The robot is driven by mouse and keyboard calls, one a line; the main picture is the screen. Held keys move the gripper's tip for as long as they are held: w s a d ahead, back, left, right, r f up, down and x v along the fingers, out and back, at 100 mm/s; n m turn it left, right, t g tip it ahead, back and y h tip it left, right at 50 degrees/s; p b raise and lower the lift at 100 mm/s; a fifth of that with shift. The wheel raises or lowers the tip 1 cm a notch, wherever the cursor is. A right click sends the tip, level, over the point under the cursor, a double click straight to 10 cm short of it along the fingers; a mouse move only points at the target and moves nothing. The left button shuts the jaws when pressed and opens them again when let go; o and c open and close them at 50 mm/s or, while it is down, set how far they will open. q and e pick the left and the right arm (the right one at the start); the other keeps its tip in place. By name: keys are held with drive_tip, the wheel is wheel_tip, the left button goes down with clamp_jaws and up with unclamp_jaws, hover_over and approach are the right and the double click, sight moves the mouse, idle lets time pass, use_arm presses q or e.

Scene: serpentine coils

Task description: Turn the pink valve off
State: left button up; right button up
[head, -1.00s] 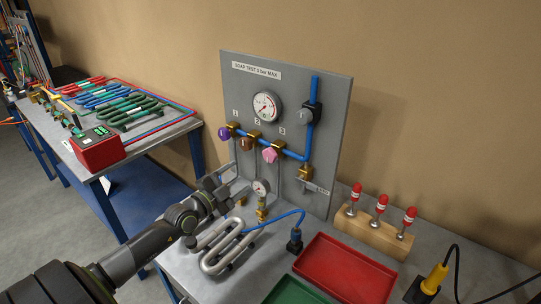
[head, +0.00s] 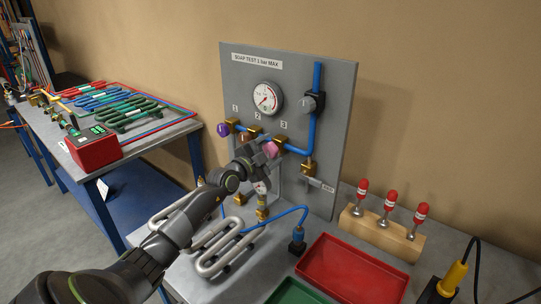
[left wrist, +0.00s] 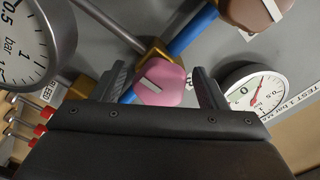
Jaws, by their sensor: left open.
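The pink valve (head: 271,150) is the rightmost of three knobs on the grey panel (head: 236,75), under the label 3. It is partly hidden by my left gripper (head: 262,153) in the head view. In the left wrist view the pink valve (left wrist: 161,83) sits between the two open fingers, with a pale bar across its face. The fingers are on either side of it, and I cannot tell whether they touch it. My right gripper is not in view.
A purple knob (head: 223,129) and a brown knob (head: 245,135) are to the left on the same blue pipe. A large gauge (head: 267,97) is above. Silver coils (head: 222,250), a red tray (head: 352,270) and a wooden block (head: 380,235) with red-topped tools are on the bench.

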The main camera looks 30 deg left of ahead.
use_arm(q)
drive_tip(key=shift+w, duration=0.2)
drive_tip(key=shift+c, duration=0.5)
drive_tip(key=c, duration=0.9)
